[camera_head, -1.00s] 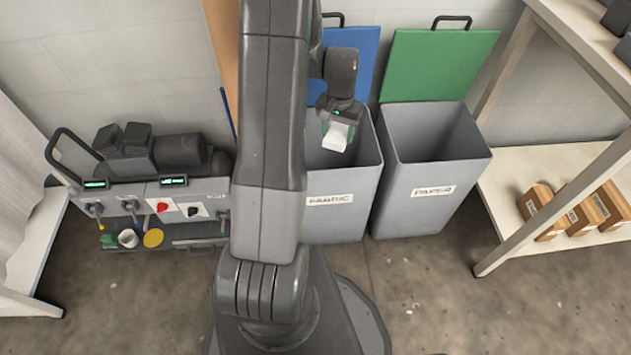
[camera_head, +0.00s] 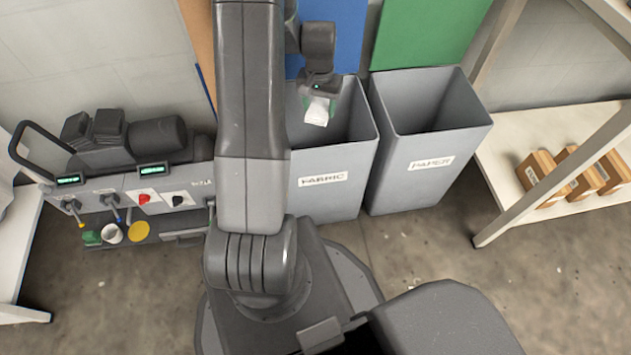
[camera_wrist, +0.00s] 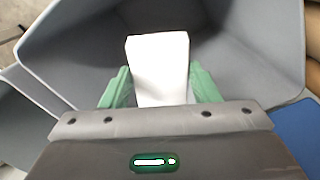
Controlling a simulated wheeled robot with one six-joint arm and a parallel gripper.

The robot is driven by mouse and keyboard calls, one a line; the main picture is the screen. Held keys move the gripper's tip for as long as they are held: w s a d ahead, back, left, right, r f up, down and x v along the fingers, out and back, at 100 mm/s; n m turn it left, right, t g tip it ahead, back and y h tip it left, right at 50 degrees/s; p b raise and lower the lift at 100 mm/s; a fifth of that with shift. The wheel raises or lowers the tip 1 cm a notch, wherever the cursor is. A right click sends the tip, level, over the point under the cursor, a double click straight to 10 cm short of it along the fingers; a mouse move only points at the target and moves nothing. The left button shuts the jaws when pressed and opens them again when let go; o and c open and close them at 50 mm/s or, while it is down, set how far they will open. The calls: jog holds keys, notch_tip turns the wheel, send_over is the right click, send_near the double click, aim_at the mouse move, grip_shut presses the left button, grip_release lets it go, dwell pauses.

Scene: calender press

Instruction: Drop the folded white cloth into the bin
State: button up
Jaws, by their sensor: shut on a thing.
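The folded white cloth (camera_head: 317,112) is held in my gripper (camera_head: 314,100), over the opening of the grey bin labelled FABRIC (camera_head: 325,185). In the wrist view, the cloth (camera_wrist: 158,62) sits between the two green fingers of my gripper (camera_wrist: 150,88), with the dark inside of the grey bin (camera_wrist: 275,45) around and beyond it. My gripper is shut on the cloth. The bin's floor is in shadow. My arm hides part of the bin's left side in the head view.
A second grey bin labelled PAPER (camera_head: 430,165), with a green lid (camera_head: 430,30), stands to the right. A blue lid (camera_head: 340,30) stands behind the FABRIC bin. A grey machine (camera_head: 120,180) is at left, and a shelf with small boxes (camera_head: 545,175) at right.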

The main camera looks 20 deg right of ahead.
jog(key=shift+f, duration=0.1)
jog(key=o, duration=1.1)
jog(key=shift+c, duration=0.2)
notch_tip(320, 180, up, 14)
jog(key=p, duration=0.4)
jog(key=shift+f, duration=0.1)
